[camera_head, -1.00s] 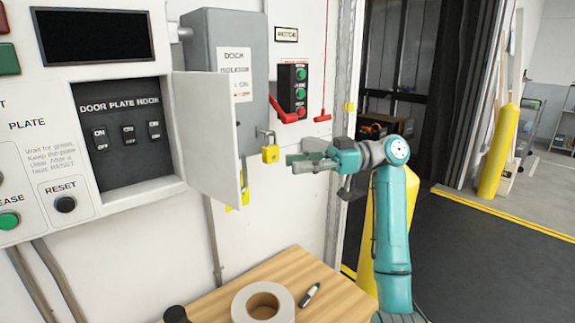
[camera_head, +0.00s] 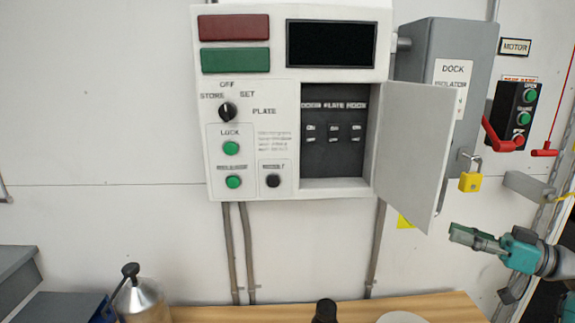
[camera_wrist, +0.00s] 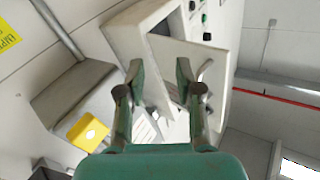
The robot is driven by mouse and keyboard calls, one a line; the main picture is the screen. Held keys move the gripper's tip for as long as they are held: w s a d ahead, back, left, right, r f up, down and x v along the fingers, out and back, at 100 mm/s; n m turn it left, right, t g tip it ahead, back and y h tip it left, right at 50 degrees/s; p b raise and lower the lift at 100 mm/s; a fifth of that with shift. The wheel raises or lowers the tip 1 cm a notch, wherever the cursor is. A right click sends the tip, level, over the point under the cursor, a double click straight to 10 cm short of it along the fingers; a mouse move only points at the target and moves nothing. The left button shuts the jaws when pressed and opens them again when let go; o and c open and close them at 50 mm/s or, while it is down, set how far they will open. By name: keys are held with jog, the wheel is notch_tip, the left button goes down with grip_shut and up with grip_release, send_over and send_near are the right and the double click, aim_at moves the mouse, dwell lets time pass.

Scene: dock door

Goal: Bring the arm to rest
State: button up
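My gripper (camera_head: 466,237) is at the right of the head view, held in the air in front of the wall, below the open panel door and the padlock. In the wrist view my gripper (camera_wrist: 156,75) has its two green fingers apart, with nothing between them. The arm reaches in from the right edge of the head view; most of it is out of the picture. I cannot tell a gap to the wall exactly, but no contact shows.
The control panel (camera_head: 250,132) has its door (camera_head: 415,140) swung open, near my gripper. A grey isolator box (camera_head: 470,45) carries a yellow padlock (camera_head: 471,181) and red handle (camera_head: 499,137). Below is a wooden table (camera_head: 250,311) with a metal can (camera_head: 143,302).

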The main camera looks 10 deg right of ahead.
jog(key=w+a+f+m+t+h, duration=0.1)
jog(key=a+f+m+t+h, duration=0.2)
jog(key=f, duration=0.8)
jog(key=w+a+f+m+t+h, duration=0.1)
jog(key=a+f+m+h, duration=0.2)
jog(key=a+f+m, duration=0.5)
jog(key=s+a+f+h, duration=0.2)
jog(key=s+f, duration=0.4)
jog(key=f, duration=0.1)
jog(key=s+a+f+m+g+h, duration=0.1)
jog(key=s+a+f+h, duration=0.1)
jog(key=s+f, duration=0.4)
jog(key=s+a+f+h, duration=0.3)
jog(key=s+f, duration=0.3)
jog(key=f, duration=0.2)
jog(key=shift+s+m+g+h, duration=0.1)
jog(key=shift+m+g+h, duration=0.2)
jog(key=shift+m, duration=0.1)
jog(key=s+a+r+n+h, duration=0.1)
jog(key=s+a, duration=0.1)
jog(key=s, duration=0.7)
jog(key=s+a+r+n+h, duration=0.1)
jog(key=s, duration=0.8)
jog(key=s+a+r+n+y, duration=0.1)
jog(key=s+r+n, duration=0.2)
jog(key=s+r, duration=0.4)
jog(key=shift+s+a+r, duration=0.25)
jog(key=shift+s+a, duration=0.15)
jog(key=shift+s, duration=0.6)
